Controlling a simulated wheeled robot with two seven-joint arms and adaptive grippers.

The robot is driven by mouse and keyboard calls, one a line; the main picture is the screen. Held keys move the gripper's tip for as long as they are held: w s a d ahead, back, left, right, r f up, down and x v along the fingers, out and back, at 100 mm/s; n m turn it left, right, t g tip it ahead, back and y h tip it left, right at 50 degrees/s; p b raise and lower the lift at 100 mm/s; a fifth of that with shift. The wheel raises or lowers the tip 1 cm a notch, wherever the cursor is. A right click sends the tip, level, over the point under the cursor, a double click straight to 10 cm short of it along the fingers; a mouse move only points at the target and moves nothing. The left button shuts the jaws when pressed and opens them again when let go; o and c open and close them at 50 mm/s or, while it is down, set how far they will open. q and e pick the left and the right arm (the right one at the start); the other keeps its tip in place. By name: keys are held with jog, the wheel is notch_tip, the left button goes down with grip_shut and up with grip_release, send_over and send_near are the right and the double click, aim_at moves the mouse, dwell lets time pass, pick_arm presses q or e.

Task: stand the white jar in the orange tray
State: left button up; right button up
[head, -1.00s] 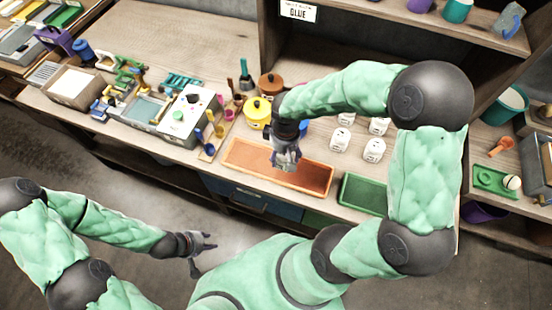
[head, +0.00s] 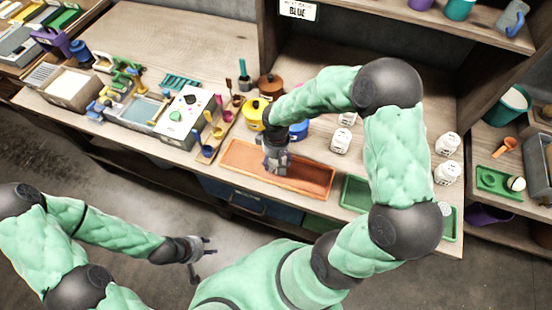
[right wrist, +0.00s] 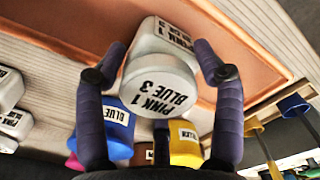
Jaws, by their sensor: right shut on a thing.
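A white jar (right wrist: 158,78) labelled "PINK 1 BLUE 3" is between the two fingers of my right gripper (right wrist: 160,55) in the right wrist view. The gripper is shut on it. In the head view my right gripper (head: 277,168) is over the middle of the orange tray (head: 312,182), pointing down; the held jar is mostly hidden there. The tray floor (right wrist: 255,62) shows behind the jar in the wrist view; I cannot tell whether the jar touches it. My left gripper (head: 203,252) is open and empty, in front of the bench.
Other white jars (head: 340,141) stand behind the tray and farther right (head: 447,173). A green tray (head: 355,192) is right of the orange one. A yellow pot (head: 253,112), a blue pot (head: 299,130) and a scoop rack (head: 207,150) are close by.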

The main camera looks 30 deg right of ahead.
jog(key=shift+f, duration=0.15)
jog(key=o, duration=1.7)
notch_tip(320, 180, up, 12)
jog(key=p, duration=0.3)
